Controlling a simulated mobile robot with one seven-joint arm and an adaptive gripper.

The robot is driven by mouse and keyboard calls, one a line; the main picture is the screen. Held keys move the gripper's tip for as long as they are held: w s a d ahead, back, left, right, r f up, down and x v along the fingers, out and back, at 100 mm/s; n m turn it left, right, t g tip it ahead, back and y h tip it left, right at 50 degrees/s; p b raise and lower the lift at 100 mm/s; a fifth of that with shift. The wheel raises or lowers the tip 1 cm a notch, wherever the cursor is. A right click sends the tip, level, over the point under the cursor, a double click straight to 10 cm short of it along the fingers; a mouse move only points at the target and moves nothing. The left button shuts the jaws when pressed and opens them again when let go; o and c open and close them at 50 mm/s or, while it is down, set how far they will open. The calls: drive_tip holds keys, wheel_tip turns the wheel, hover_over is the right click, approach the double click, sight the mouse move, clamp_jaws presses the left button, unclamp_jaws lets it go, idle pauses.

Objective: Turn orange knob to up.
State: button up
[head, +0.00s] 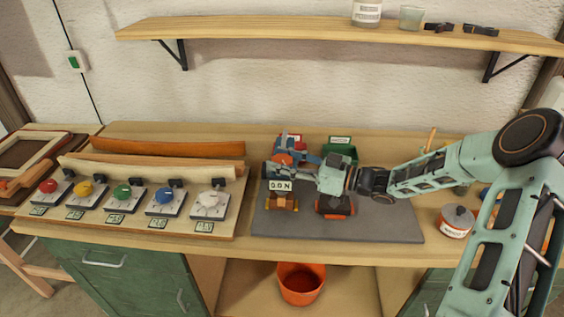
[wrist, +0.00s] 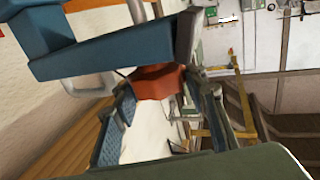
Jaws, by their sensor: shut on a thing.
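The orange knob (head: 283,159) is on a blue device (head: 291,145) standing on the grey mat. In the wrist view the orange-red knob (wrist: 158,82) sits between my fingers, just below the blue body (wrist: 100,48). My gripper (head: 290,163) reaches in from the right and is shut on the knob; it also shows in the wrist view (wrist: 162,100). My gripper partly hides the knob and device, so I cannot tell which way the knob points.
On the left, a board carries red, yellow, green, blue and white knobs (head: 211,199). A green bin (head: 340,148) is behind my gripper, and a dark orange-ended object (head: 335,207) is in front. A lidded pot (head: 457,221) stands right of the mat (head: 385,230). A shelf (head: 330,32) hangs above.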

drive_tip(key=n+g+b, duration=0.2)
drive_tip(key=g, duration=0.2)
drive_tip(key=n+g+y+b, duration=0.1)
drive_tip(key=n+g, duration=0.2)
drive_tip(key=g, duration=0.1)
drive_tip(key=shift+a+f+n+b, duration=0.1)
drive_tip(key=shift+f+n+b, duration=0.05)
drive_tip(key=shift+n+b, duration=0.2)
drive_tip(key=shift+n+g+h+b, duration=0.3)
drive_tip(key=shift+n+g+b, duration=0.65)
drive_tip(key=shift+g, duration=0.85)
drive_tip(key=shift+r+g, duration=0.2)
drive_tip(key=shift+g, duration=0.1)
drive_tip(key=shift+r+n+g, duration=0.15)
drive_tip(key=shift+n+g, duration=0.15)
drive_tip(key=shift+n, duration=0.1)
drive_tip(key=o, duration=1.2)
drive_tip(key=shift+w+d, duration=0.1)
drive_tip(key=shift+d, duration=0.25)
drive_tip(key=shift+v, duration=3.55)
